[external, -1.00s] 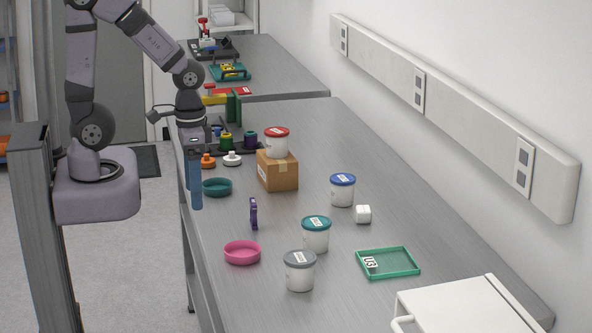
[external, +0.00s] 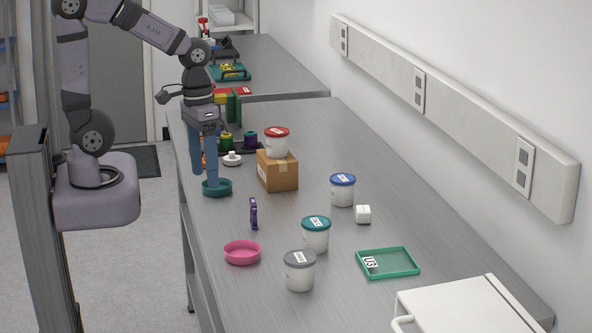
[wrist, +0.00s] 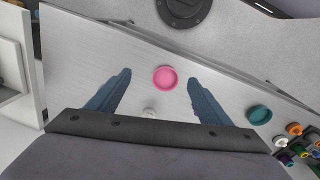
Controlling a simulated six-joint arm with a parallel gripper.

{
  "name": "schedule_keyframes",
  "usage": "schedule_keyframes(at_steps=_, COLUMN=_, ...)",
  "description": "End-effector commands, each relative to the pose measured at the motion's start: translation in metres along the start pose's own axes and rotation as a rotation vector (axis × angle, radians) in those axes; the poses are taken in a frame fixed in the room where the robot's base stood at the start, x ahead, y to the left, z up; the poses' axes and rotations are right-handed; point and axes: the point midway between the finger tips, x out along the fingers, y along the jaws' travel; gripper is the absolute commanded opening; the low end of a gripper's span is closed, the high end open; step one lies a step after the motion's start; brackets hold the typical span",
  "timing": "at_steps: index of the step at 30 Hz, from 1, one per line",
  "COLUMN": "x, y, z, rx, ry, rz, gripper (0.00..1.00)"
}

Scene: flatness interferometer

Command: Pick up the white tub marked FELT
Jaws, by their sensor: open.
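Several white tubs stand in the external view, and their labels are too small to read, so I cannot tell which is marked FELT. One with a red lid (external: 277,144) sits on a cardboard box (external: 278,174). Tubs with a blue lid (external: 342,190), a teal lid (external: 316,234) and a grey lid (external: 300,271) stand on the bench. My gripper (external: 205,182) is open and empty, pointing down by the teal dish, left of the box and apart from all tubs. In the wrist view its fingers (wrist: 156,92) are spread wide, with no tub recognisable between them.
On the bench are a teal dish (external: 217,187), a pink dish (external: 242,252), a purple object (external: 254,213), a white cube (external: 363,214) and a green tray (external: 388,263). A rack with coloured pieces (external: 238,146) stands behind.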

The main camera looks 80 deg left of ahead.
Motion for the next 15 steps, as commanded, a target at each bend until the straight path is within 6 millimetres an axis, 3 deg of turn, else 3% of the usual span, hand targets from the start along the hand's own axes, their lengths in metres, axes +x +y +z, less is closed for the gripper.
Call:
schedule_keyframes(at_steps=1, x=0.01, y=0.002, z=-0.012, rx=-0.081, ry=0.013, rz=0.029, gripper=0.73)
schedule_keyframes(at_steps=5, x=0.019, y=0.011, z=-0.046, rx=-0.324, ry=0.046, rz=0.122, gripper=0.73)
schedule_keyframes(at_steps=8, x=0.025, y=0.014, z=-0.083, rx=-0.562, ry=0.073, rz=0.22, gripper=0.73)
schedule_keyframes(at_steps=11, x=0.032, y=0.01, z=-0.132, rx=-0.859, ry=0.097, rz=0.351, gripper=0.73)
schedule_keyframes(at_steps=15, x=0.036, y=-0.019, z=-0.22, rx=-1.371, ry=0.109, rz=0.618, gripper=0.73)
